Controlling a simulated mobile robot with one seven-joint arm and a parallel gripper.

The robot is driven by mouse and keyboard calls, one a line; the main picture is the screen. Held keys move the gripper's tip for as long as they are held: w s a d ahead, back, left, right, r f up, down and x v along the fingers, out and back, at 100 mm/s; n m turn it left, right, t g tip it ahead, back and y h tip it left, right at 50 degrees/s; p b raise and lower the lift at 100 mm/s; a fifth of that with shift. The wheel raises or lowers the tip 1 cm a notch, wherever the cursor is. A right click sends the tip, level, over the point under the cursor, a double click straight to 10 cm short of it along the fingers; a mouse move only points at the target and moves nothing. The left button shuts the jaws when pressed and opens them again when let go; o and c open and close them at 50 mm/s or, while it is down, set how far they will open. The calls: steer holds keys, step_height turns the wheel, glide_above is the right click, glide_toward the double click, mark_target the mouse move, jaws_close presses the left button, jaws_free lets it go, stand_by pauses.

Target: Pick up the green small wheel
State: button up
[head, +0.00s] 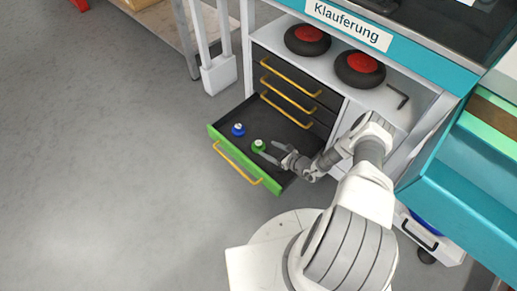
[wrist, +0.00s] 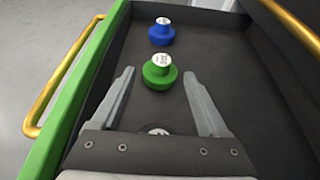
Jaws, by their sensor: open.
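The green small wheel (head: 258,146) stands in the open drawer (head: 284,181), which has a green front and a yellow handle. In the wrist view the green wheel (wrist: 160,74), with a silver top, lies just beyond and between my fingertips. My gripper (head: 270,152) is open and empty, reaching into the drawer from the right; in the wrist view its two fingers (wrist: 160,78) point toward the wheel. A blue small wheel (head: 238,129) stands farther along the drawer, and it also shows in the wrist view (wrist: 161,34). Part of another silver-topped piece shows between the finger bases, mostly hidden by my gripper.
Closed drawers with yellow handles (head: 290,99) sit behind the open one. Two black wheels with red hubs (head: 307,40) lie on the shelf above. A teal cabinet (head: 470,160) stands at the right. The grey floor at the left is clear.

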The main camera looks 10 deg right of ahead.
mark_target(259, 143)
steer(key=b+x, duration=0.2)
steer(key=x, duration=0.3)
steer(key=shift+w+d+f+b, duration=0.1)
steer(key=shift+f+b, duration=0.05)
steer(key=shift+b, duration=0.25)
steer(key=shift+w, duration=0.3)
jaws_close()
